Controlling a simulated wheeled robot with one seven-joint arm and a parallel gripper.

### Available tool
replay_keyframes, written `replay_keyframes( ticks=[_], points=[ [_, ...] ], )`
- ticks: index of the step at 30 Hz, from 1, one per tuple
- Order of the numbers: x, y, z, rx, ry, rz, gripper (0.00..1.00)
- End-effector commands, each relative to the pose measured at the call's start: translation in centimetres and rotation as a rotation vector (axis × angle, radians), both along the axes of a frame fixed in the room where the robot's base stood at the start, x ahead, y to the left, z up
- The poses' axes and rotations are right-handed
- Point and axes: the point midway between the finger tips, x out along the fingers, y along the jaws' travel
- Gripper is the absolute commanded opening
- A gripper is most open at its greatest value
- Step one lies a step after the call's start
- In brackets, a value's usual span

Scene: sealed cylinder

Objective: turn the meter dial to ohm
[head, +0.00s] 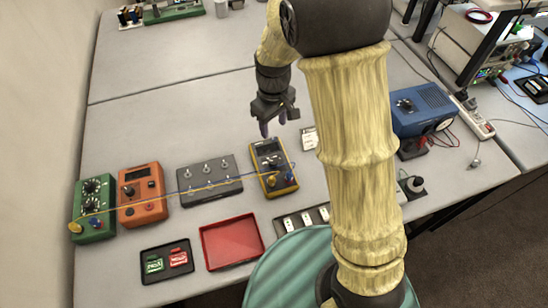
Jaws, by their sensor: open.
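The meter (268,157) is a dark-faced handheld unit with a yellow case, lying on the grey table near the middle of the head view. Its dial shows as a small dark round part on the face, but its markings are too small to read. Blue and yellow plugs sit at its lower end, with leads attached. My gripper (273,126) is open and empty, pointing down just above the meter's upper end. It appears apart from the meter, though the exact height is hard to tell.
Left of the meter stand a grey switch box (209,187), an orange box (142,196) and a green box (94,212), with a yellow lead crossing them. A red tray (205,250) and a black tray (145,272) lie in front. A blue device (424,106) stands right.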

Motion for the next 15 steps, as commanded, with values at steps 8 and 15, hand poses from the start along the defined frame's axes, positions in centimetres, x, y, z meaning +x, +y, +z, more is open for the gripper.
replay_keyframes(
  ticks=[8,15],
  points=[
    [0.0,-0.1,-0.7,0.0,0.003,-0.003,0.5],
    [-0.1,-0.1,-3.9,-0.001,0.006,-0.004,0.5]
  ],
)
